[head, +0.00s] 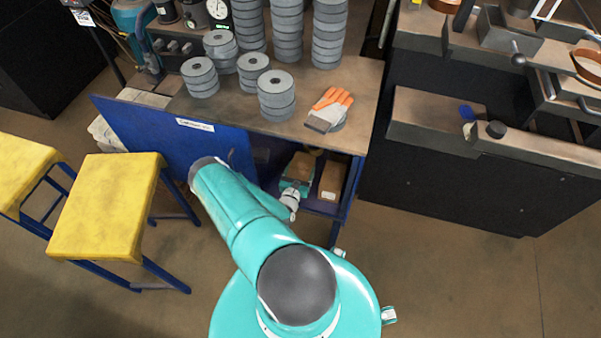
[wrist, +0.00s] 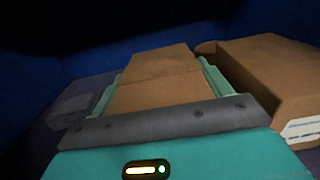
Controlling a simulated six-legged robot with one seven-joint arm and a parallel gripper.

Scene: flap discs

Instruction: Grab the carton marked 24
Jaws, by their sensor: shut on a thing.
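My gripper (head: 297,173) reaches into the lower compartment of the blue cabinet (head: 347,192). In the wrist view its teal fingers (wrist: 158,84) lie along both sides of a plain brown carton (wrist: 155,70) and are shut on it. That carton also shows between the fingers in the head view (head: 302,164). No number can be read on it; its lower part is hidden by my gripper. A second brown carton (head: 331,180) stands close to the right. In the wrist view this second carton (wrist: 262,72) has a white label, too blurred to read.
An open blue door (head: 165,135) is left of my arm, with yellow stools (head: 108,205) beyond. The bench top above (head: 235,112) holds grey disc stacks (head: 276,95) and a glove (head: 330,108). Dark cabinets (head: 450,185) stand right. The floor at lower right is clear.

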